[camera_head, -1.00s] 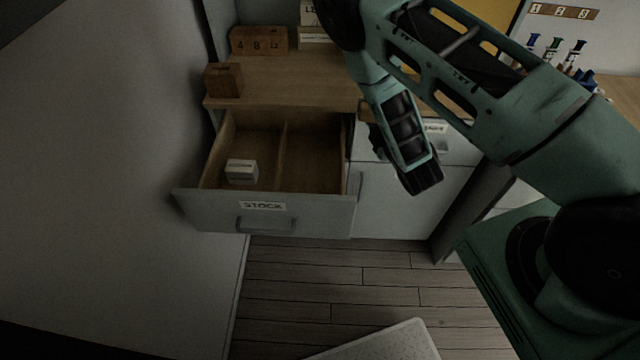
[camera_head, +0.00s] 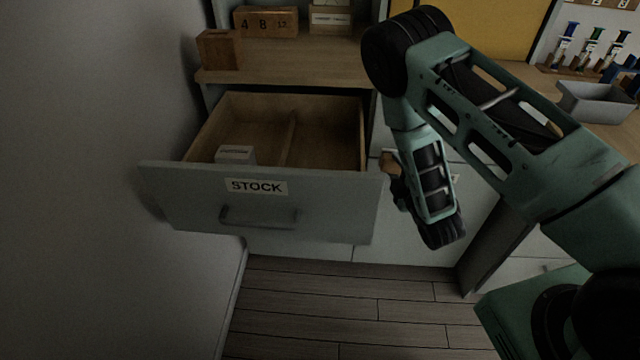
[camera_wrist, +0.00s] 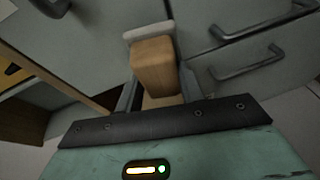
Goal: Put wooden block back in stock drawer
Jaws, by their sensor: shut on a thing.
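My gripper (camera_head: 397,180) is to the right of the open stock drawer, in front of the cabinet fronts. It is shut on the wooden block (camera_wrist: 157,68), an orange-brown block that fills the space between the fingers in the wrist view. In the head view only a small part of the block (camera_head: 387,161) shows at the gripper's left side. The stock drawer (camera_head: 325,205) is pulled open, with a grey front, a handle and a STOCK label. A divider splits its wooden inside. A small pale box (camera_head: 235,154) sits in the left compartment; the right one looks empty.
A brown wooden box (camera_head: 219,50) and a wooden number block (camera_head: 266,22) stand on the counter (camera_head: 300,65) above the drawer. A grey bin (camera_head: 594,103) is at the right. A wall is close on the drawer's left.

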